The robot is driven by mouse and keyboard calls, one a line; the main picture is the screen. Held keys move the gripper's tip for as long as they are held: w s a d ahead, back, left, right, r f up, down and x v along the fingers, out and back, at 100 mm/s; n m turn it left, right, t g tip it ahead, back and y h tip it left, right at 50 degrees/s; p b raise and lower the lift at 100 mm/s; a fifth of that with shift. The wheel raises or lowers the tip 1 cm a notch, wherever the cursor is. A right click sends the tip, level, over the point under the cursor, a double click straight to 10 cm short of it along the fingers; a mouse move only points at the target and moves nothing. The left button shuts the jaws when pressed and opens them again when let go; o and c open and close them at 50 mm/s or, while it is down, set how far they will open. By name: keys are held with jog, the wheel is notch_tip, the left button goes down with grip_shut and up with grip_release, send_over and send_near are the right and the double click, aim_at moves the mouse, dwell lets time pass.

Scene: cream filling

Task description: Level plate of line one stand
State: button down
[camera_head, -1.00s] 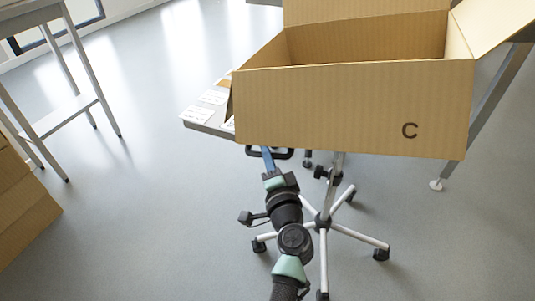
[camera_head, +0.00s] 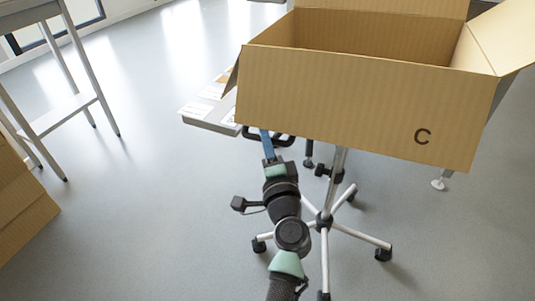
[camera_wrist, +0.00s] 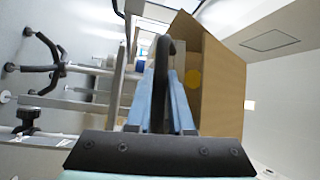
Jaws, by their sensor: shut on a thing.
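The line one stand (camera_head: 324,222) has a wheeled star base and a pale upright column. Its grey plate (camera_head: 205,124) shows at the left, with the rest hidden behind a large open carton marked C (camera_head: 350,105). The carton's lower front edge slopes down to the right. My gripper (camera_head: 266,138) is below the carton's left front corner, shut on a black loop handle (camera_head: 287,140) under the plate. In the wrist view, the blue fingers of my gripper (camera_wrist: 164,85) lie on either side of the black handle (camera_wrist: 165,55). The carton (camera_wrist: 213,90) rises just right of it.
White cards (camera_head: 213,91) lie on the plate's left end. A tall grey table (camera_head: 50,110) stands at the left, with another carton (camera_head: 22,205) below it. The floor between that table and the stand is clear. A metal leg (camera_head: 441,181) stands at the right.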

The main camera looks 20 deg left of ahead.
jog(key=shift+r+m, duration=0.4)
jog(key=shift+r, duration=0.35)
jog(key=shift+t, duration=0.3)
jog(key=c, duration=0.8)
grip_release()
jog(key=shift+f, duration=0.1)
jog(key=shift+s+d, duration=0.2)
jog(key=shift+s, duration=0.1)
jog(key=v, duration=1.2)
jog(key=shift+p, duration=0.35)
